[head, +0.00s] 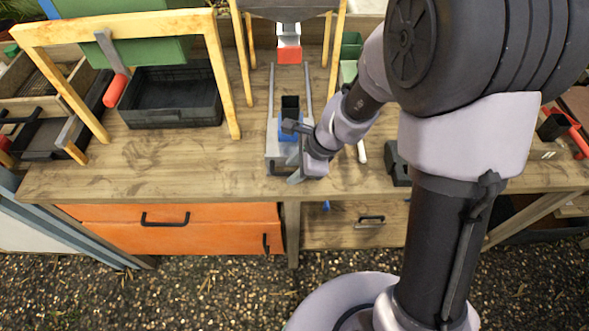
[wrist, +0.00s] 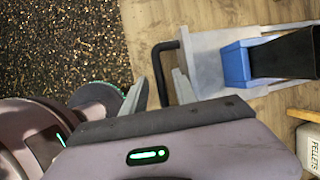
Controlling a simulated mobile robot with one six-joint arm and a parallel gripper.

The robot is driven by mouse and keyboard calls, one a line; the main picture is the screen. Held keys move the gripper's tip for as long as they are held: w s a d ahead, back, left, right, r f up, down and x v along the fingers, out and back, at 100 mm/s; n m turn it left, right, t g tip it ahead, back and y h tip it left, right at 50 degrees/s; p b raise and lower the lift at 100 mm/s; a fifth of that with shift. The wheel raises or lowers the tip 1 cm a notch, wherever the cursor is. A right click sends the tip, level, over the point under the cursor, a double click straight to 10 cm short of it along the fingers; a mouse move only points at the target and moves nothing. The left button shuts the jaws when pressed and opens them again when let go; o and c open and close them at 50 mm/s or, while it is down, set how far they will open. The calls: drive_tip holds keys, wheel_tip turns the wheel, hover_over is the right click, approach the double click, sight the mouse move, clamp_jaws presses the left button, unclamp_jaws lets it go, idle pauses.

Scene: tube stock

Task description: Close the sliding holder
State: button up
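The sliding holder (head: 276,152) is a grey plate at the bench's front edge, in front of two grey rails (head: 271,90). It carries a blue block with a black square tube (head: 290,105) standing in it. In the wrist view the holder's plate (wrist: 205,65) lies at upper right, with the blue block (wrist: 236,65) on it. A black handle (wrist: 158,62) sticks out from its front end. My gripper (wrist: 166,64) is open, its two grey fingers apart on either side of the handle in this view. Contact with the handle cannot be told. My wrist partly hides the holder in the head view.
A grey hopper with a red outlet (head: 289,55) stands behind the rails. A black crate (head: 172,108) and a wooden frame stand left. A dark object (head: 397,165) sits right of my wrist. Orange drawers (head: 205,212) are below the bench. The bench's front left is clear.

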clamp_jaws()
idle(1.4)
